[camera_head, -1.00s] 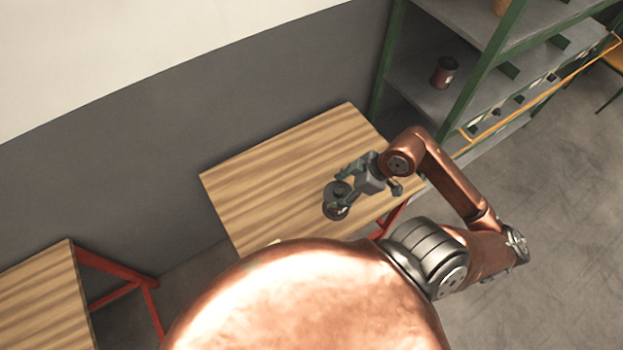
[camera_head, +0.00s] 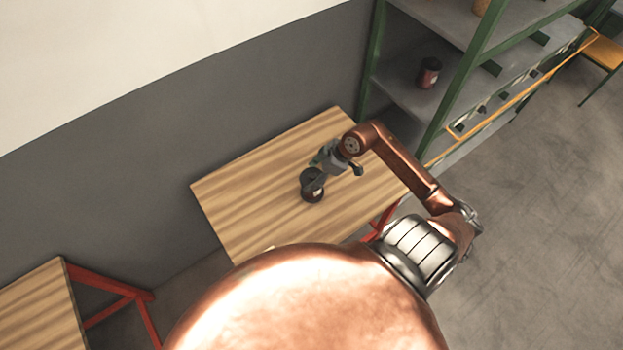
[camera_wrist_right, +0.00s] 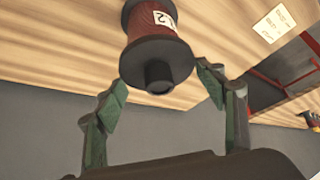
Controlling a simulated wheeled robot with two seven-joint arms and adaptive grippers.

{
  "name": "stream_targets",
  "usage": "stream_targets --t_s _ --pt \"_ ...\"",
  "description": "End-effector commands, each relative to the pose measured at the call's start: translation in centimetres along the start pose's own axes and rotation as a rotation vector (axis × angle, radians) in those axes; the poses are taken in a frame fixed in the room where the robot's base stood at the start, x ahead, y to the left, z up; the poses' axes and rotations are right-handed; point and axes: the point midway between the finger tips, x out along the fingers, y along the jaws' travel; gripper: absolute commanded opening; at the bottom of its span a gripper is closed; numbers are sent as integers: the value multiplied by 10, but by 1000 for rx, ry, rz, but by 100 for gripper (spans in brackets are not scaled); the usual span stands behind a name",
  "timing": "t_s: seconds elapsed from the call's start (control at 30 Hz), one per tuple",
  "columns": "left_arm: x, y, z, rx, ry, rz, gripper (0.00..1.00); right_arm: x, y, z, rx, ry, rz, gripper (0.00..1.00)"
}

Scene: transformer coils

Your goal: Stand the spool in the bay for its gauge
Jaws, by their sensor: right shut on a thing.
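The spool (camera_head: 312,188) has black flanges and a dark red winding. It is at my right gripper (camera_head: 319,168), over the wooden table. In the right wrist view the spool (camera_wrist_right: 158,50) shows one dark flange and hub toward the camera, with a white label ending in "2"; the rest of the label is turned away. The green fingers of the right gripper (camera_wrist_right: 165,85) stand on either side of the spool, shut on it. I cannot tell whether the spool touches the tabletop. My left gripper is out of view.
The wooden table (camera_head: 240,190) is otherwise mostly clear; a white card (camera_wrist_right: 275,25) shows in the wrist view. A green-posted grey rack (camera_head: 400,85) at upper right holds another dark red spool (camera_head: 429,72), with dividers and an orange rail (camera_head: 520,95). A second table (camera_head: 40,305) stands lower left.

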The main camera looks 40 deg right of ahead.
Motion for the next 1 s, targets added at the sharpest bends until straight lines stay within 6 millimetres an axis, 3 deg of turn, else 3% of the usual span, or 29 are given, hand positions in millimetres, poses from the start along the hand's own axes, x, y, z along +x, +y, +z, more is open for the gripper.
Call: stream_targets --t_s 0.33,0.7,0.73,1.0 --pt "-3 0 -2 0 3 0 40 32 4 14 2 2 -2 6" --pt "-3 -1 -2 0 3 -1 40 35 4 16 1 2 0 6" --pt "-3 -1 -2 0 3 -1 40 36 4 17 1 0 0 66" --pt "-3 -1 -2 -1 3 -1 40 35 4 17 1 0 0 82"
